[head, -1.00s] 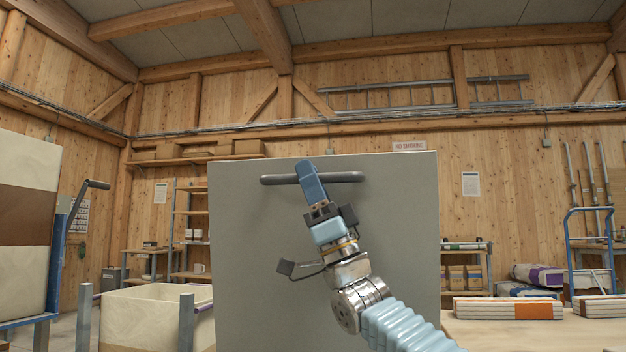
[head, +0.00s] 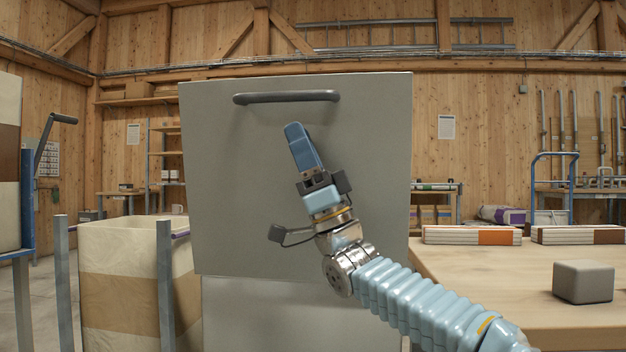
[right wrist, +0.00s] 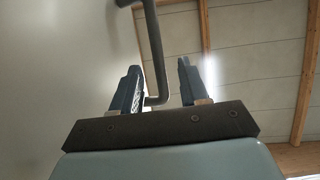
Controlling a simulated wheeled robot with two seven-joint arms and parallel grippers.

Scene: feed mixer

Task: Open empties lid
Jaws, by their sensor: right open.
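The empties lid appears as a flat grey panel (head: 235,190) standing upright in the middle of the head view. A dark grey bar handle (head: 287,97) runs across it near its top edge. My right gripper (head: 294,130) is in front of the panel, pointing up, with its tips a little below the handle and apart from it in the picture. In the right wrist view the gripper (right wrist: 158,75) is open and empty, and the handle (right wrist: 154,45) shows beyond and between its two fingers. My left gripper is out of view.
A lighter panel (head: 260,315) lies below the lid. A wooden table (head: 480,275) at right holds a grey block (head: 583,282) and striped packs (head: 472,235). A cream and brown sack bin (head: 120,285) between posts stands at left.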

